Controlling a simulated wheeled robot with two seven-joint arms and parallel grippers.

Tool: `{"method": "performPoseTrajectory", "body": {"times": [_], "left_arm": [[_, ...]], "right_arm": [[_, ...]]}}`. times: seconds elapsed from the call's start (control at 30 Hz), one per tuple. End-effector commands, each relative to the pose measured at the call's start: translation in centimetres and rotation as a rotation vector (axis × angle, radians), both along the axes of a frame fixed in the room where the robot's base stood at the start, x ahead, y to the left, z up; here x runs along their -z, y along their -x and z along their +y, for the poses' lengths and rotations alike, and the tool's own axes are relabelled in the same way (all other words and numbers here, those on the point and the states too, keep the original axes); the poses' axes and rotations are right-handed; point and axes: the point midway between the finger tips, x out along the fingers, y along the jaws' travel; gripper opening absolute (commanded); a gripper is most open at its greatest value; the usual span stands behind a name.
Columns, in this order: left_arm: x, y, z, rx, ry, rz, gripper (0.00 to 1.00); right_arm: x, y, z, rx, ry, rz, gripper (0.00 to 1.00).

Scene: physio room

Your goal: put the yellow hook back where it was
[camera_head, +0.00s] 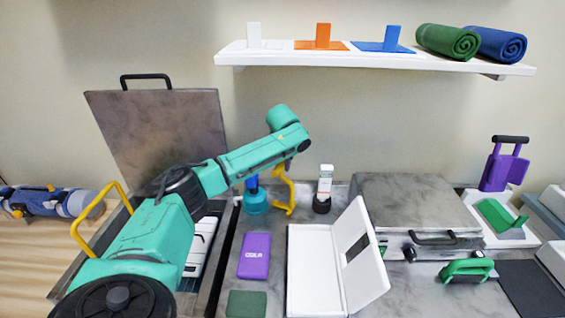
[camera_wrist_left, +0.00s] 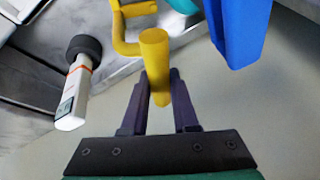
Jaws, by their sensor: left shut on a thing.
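The yellow hook (camera_head: 283,192) is below my left wrist in the head view, beside a teal and blue bottle-like thing (camera_head: 256,203). In the left wrist view the yellow hook (camera_wrist_left: 155,55) has a thick rounded end between the two dark fingers of my left gripper (camera_wrist_left: 160,85), which is shut on it. Its bent part runs up to the top edge of that view. In the head view my wrist hides most of the left gripper (camera_head: 288,166). I cannot tell whether the hook's lower end touches the counter. My right gripper is not in view.
A white bottle with an orange band (camera_head: 325,183) stands close to the hook's right. A purple box (camera_head: 254,256) and an open white case (camera_head: 315,265) lie nearer. A wall shelf (camera_head: 370,61) holds coloured stands and rolled towels. A grey raised lid (camera_head: 160,130) stands at left.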

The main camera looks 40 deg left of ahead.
Motion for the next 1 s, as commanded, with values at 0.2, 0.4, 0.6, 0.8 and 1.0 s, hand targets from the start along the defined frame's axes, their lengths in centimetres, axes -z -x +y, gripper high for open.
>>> {"method": "performPoseTrajectory", "body": {"times": [0.2, 0.4, 0.6, 0.8, 1.0], "left_arm": [[0.1, 0.0, 0.0, 0.0, 0.0, 0.001, 0.58], [0.0, 0.0, 0.0, 0.0, 0.0, 0.001, 0.58], [-2.2, 0.7, -0.7, 0.001, 0.001, -0.003, 0.58], [-7.3, 2.4, -2.2, 0.002, 0.001, -0.005, 0.58], [-10.6, 3.7, -3.1, 0.0, 0.0, 0.0, 0.58]], "right_arm": [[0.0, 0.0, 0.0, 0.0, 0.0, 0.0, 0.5], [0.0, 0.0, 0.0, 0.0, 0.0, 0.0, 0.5], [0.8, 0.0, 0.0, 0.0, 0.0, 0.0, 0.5], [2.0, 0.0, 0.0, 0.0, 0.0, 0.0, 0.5], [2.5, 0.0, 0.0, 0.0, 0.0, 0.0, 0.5]]}}
